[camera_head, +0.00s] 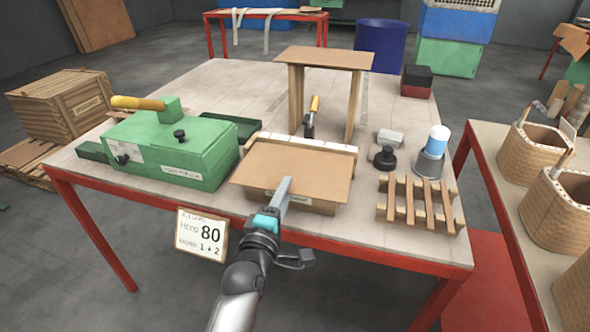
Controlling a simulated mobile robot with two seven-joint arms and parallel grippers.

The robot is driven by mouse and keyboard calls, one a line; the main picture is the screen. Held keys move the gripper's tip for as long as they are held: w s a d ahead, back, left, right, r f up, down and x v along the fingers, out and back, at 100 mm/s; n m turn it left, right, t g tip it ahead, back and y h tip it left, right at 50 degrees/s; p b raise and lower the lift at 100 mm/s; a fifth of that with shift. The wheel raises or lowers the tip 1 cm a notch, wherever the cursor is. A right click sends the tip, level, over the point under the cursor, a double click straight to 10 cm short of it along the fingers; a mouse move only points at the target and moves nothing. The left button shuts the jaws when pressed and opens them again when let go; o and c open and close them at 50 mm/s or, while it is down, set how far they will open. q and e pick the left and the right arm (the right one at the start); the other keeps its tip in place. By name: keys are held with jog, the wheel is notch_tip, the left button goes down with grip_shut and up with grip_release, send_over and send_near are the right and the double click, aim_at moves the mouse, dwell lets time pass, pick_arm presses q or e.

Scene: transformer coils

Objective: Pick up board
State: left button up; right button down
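A flat brown board (300,168) lies near the front edge of the table, on top of a low light wooden frame (300,140). My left gripper (285,185) reaches in from the bottom; its grey finger end overlaps the front part of the board in the picture. I cannot tell whether it touches the board, or whether the fingers are open or shut. A second brown panel (325,57) lies flat on upright legs behind. My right gripper is not in view.
A green machine with a yellow handle (175,145) stands left on the table (390,225). A sign (202,234) hangs in front.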

pick_arm(q)
grip_shut()
dwell(1.4)
